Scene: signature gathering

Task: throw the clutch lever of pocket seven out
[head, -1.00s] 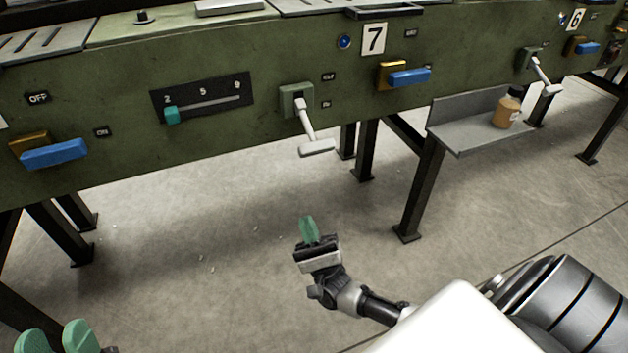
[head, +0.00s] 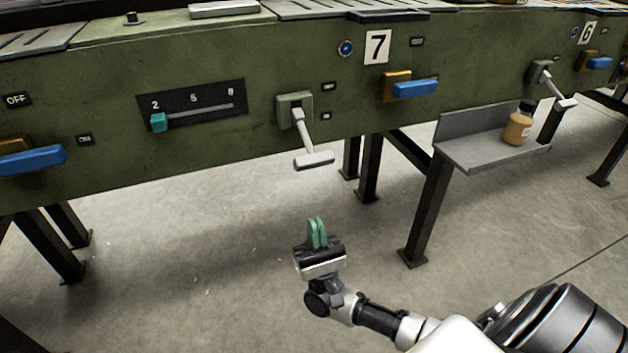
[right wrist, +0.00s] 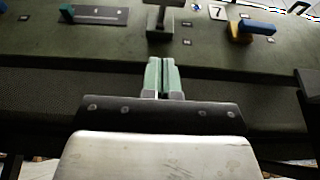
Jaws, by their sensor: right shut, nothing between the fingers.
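The clutch lever (head: 304,135) is a light grey T-handled lever on a green block, on the green machine front below and left of the 7 plate (head: 377,47). Its bar hangs down and tilts a little to the right. My right gripper (head: 317,233) is below the lever, apart from it, with its green fingers together and empty. In the right wrist view the fingers (right wrist: 163,78) point up toward the lever (right wrist: 161,18), which is just ahead. My left gripper does not show in the head view now.
A blue handle on a yellow block (head: 414,89) is right of the lever. A slider panel (head: 197,106) with a teal knob is to the left. A grey shelf (head: 470,152) holds a brown jar (head: 518,124). Another lever (head: 556,88) is by the 6 plate. Open floor lies below.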

